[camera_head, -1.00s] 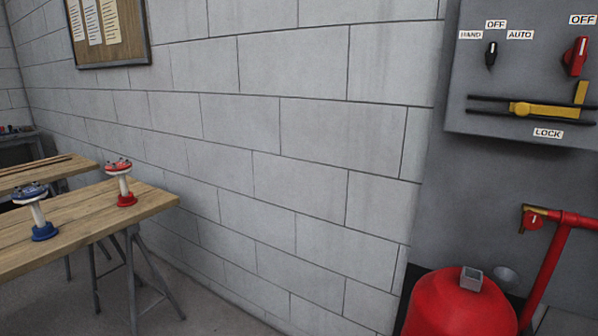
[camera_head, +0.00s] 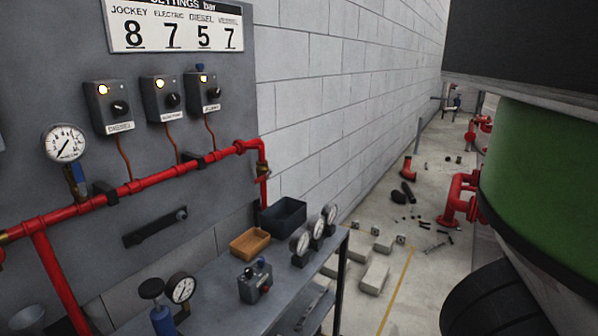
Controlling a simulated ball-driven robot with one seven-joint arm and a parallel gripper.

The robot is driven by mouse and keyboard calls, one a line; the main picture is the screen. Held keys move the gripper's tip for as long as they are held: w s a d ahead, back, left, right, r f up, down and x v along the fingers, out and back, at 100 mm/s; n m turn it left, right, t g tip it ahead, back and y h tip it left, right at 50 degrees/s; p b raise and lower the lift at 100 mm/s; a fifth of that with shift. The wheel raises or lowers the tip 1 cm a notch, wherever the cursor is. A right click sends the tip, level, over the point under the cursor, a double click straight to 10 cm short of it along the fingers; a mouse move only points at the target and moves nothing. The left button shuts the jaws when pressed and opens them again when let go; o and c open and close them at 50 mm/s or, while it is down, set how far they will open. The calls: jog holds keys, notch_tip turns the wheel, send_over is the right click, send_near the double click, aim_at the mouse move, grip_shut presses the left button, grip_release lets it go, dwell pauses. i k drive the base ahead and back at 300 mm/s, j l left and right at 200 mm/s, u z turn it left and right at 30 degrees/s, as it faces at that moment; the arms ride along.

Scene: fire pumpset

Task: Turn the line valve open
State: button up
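A red pipe line (camera_head: 150,183) runs along the grey panel and bends down at its right end. A small valve with a blue handle (camera_head: 80,177) sits on it under a round white gauge (camera_head: 65,143). A brass fitting (camera_head: 263,170) shows on the downward bend, and another brass part (camera_head: 6,236) shows at the left edge. I cannot tell which of these is the line valve or how it is set. My gripper is not in view.
A grey bench (camera_head: 225,300) below holds several gauges, an orange tray (camera_head: 250,243), a black bin (camera_head: 283,217) and a small switch box (camera_head: 255,282). Blocks (camera_head: 375,277) and debris lie on the floor beyond. A large green body (camera_head: 545,180) fills the right side.

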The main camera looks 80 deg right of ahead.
aim_at(264, 177)
jog(key=z, duration=1.55)
jog(key=l+u, duration=0.25)
jog(key=i+j, duration=0.05)
jog(key=j, duration=0.05)
